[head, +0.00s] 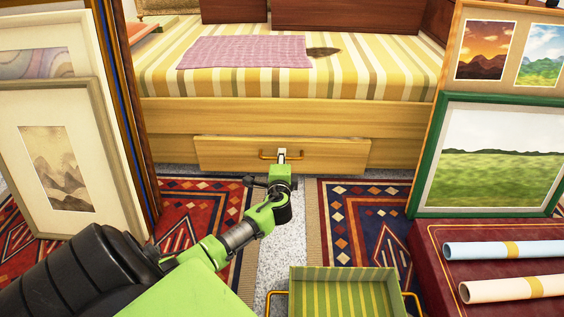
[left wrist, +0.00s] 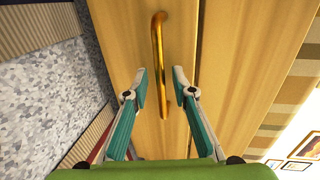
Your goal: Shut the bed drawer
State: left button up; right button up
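The bed drawer (head: 335,156) is a light wood panel low in the front of the bed. Its front seems to stand slightly proud of the bed base; how far is hard to tell. A brass bar handle (head: 267,156) is at its middle, and it also shows in the left wrist view (left wrist: 159,60). My left gripper (head: 282,156) reaches the handle from the front. In the left wrist view its two fingers (left wrist: 160,75) are apart, one on each side of the handle, with gaps to it. My right gripper is not in view.
Framed prints (head: 65,155) lean at the left. A green-framed landscape (head: 500,150) stands at the right above a dark red box with rolled papers (head: 505,250). A green striped tray (head: 340,295) is at the front. Patterned rugs (head: 355,230) lie on the floor.

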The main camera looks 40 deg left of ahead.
pick_arm(q)
jog(key=shift+w+a, duration=0.25)
jog(key=shift+w, duration=0.05)
jog(key=shift+c, duration=0.3)
grip_shut()
jog(key=w+a, duration=0.3)
jog(key=shift+w+a+r, duration=0.1)
jog(key=shift+w+a, duration=0.05)
jog(key=shift+w, duration=0.15)
jog(key=shift+o, duration=0.3)
grip_release()
jog(key=shift+w, duration=0.1)
